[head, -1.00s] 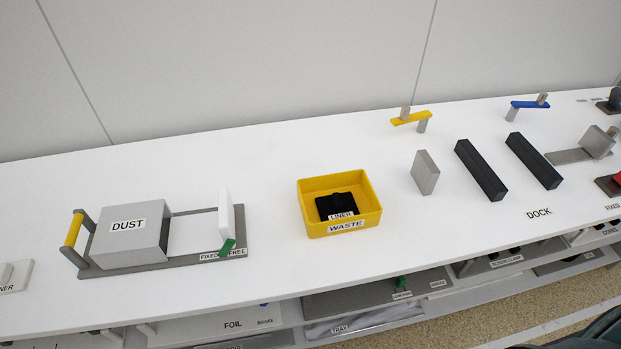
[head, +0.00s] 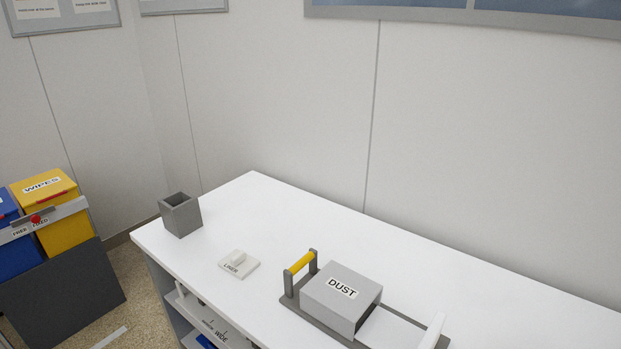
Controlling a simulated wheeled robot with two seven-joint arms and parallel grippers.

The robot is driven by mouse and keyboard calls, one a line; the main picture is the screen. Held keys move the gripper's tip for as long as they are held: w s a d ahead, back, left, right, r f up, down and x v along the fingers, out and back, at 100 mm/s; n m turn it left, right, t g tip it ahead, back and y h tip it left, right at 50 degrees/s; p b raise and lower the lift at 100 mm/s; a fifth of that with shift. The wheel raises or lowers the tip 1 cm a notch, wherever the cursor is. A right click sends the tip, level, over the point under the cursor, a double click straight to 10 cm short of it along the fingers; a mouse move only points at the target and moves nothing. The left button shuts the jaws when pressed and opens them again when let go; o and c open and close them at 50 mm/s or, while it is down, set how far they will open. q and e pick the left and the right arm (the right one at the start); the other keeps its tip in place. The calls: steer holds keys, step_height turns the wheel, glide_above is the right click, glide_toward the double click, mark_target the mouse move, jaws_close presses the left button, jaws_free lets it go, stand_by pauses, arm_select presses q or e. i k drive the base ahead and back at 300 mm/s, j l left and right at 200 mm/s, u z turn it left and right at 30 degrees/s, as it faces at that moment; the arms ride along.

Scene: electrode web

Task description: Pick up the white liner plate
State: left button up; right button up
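The white liner plate (head: 239,264) lies flat on the white bench top, left of the DUST box. It is a small square plate with a raised block on top and a LINER label along its front edge. Nothing covers it. Neither of my grippers shows in the head view.
An open grey square cup (head: 180,214) stands near the bench's left end. Yellow (head: 58,212) and blue bins stand beyond that end. The bench top (head: 270,215) around the plate is clear.

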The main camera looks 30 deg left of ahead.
mark_target(239, 265)
steer(key=u, duration=1.55)
